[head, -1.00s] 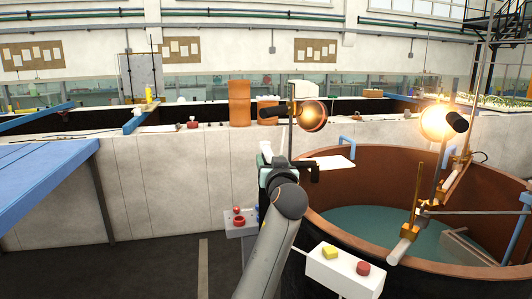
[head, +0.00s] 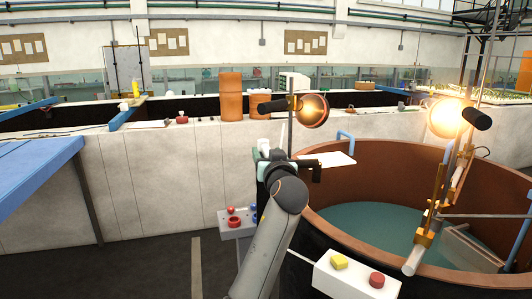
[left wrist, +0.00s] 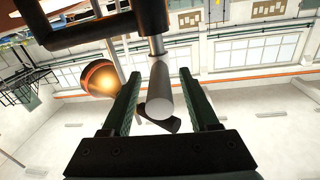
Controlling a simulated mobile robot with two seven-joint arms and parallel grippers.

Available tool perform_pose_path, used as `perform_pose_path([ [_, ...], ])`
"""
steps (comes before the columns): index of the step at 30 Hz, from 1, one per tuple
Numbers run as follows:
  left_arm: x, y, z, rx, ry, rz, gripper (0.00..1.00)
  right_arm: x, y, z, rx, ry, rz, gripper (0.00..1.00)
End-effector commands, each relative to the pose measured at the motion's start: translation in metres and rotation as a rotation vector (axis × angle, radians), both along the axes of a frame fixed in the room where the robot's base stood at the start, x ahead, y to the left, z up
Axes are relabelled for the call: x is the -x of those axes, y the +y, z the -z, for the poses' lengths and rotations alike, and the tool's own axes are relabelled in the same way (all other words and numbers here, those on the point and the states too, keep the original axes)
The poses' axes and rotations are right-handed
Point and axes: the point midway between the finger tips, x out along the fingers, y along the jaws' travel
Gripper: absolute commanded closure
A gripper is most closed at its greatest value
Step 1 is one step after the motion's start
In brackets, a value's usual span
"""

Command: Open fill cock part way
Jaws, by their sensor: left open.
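My left gripper (head: 268,157) is beside the rim of the round brown tub (head: 345,180), mostly hidden behind my arm in the head view. In the left wrist view its two green fingers (left wrist: 158,80) are apart. A pale cylindrical handle (left wrist: 159,98) on a metal stem shows between them, with gaps on both sides; I cannot tell its depth relative to the fingertips. The stem rises to a dark pipe-like body (left wrist: 95,28). These may be the fill cock, but no label shows. A pale end (head: 263,145) stands at the gripper in the head view. My right gripper is not in view.
A glowing lamp (head: 446,117) and a copper-coloured lamp (head: 312,110) stand near the tub. A white box (head: 350,272) with yellow and red buttons is in front. A long pale wall (head: 150,180) runs behind. A blue table (head: 35,170) is at left.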

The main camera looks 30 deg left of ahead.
Motion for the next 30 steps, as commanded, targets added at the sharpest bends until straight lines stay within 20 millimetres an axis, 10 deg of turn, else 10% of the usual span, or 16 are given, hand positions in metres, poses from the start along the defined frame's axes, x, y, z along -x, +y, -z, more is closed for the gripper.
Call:
perform_pose_path([
  [10,0.0,-0.0006,0.0001,0.0,0.0,0.0,0.41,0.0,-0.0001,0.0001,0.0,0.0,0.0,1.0],
  [26,0.0001,-0.0003,0.0002,0.001,0.001,0.0,1.0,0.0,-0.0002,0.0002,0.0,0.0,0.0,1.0],
  [30,0.0,-0.0003,0.0002,0.001,0.001,0.0,1.0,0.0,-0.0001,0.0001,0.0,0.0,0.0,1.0],
])
